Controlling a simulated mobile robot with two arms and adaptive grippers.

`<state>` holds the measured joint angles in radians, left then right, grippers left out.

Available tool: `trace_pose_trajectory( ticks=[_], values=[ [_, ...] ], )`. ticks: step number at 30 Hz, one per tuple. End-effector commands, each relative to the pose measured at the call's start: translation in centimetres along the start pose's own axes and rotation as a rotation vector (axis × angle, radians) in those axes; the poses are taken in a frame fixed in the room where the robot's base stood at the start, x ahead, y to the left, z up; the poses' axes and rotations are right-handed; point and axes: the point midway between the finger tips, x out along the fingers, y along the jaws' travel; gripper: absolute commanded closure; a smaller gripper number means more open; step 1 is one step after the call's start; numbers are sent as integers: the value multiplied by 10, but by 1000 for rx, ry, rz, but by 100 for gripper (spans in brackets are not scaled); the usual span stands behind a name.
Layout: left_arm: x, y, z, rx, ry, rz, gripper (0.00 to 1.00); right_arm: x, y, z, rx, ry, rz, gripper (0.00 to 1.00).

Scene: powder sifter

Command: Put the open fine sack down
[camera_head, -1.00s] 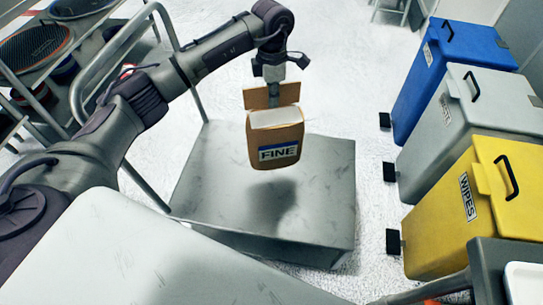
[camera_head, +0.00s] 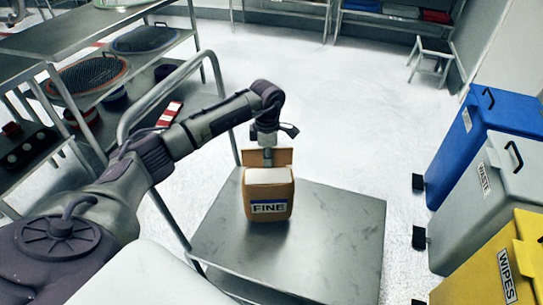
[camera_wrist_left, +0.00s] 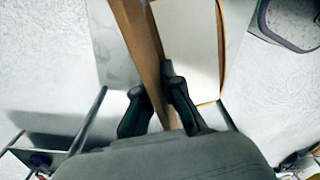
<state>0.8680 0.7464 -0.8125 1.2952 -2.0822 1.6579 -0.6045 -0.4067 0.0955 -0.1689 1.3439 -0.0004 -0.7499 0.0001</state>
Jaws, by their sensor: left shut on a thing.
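The open fine sack (camera_head: 268,198) is a brown paper sack with a blue and white FINE label and white contents at its top. It is upright over the left part of the grey cart top (camera_head: 330,235). Its base is at or very close to the surface; I cannot tell if it touches. My left gripper (camera_head: 268,150) is above it, shut on the raised back flap. In the left wrist view the fingers (camera_wrist_left: 163,108) pinch the brown flap (camera_wrist_left: 138,35) beside the white contents (camera_wrist_left: 190,40). My right gripper is not in view.
Blue (camera_head: 495,130), grey WASTE (camera_head: 490,200) and yellow WIPES (camera_head: 490,265) bins stand at the right. The cart handle (camera_head: 160,95) rises at the left. A shelf with sieves (camera_head: 90,75) is behind it. The cart's right side is clear.

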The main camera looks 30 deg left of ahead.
Motion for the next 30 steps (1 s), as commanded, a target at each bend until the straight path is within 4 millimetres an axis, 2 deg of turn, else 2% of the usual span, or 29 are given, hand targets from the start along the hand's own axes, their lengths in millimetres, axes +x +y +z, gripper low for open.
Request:
trace_pose_trajectory(
  ticks=[7, 19, 21, 24, 30],
  values=[
    [28, 1, 1, 0, -3, 0, 100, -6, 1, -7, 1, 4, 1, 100],
    [30, 2, 1, 0, -3, 3, 100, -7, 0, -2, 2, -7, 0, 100],
    [33, 1, 0, 0, 1, 0, 83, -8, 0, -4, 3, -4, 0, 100],
    [33, 1, 0, 0, 1, 0, 69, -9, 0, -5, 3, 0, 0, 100],
    [33, 1, 0, 0, 2, 0, 69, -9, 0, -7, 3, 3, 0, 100]
  ],
)
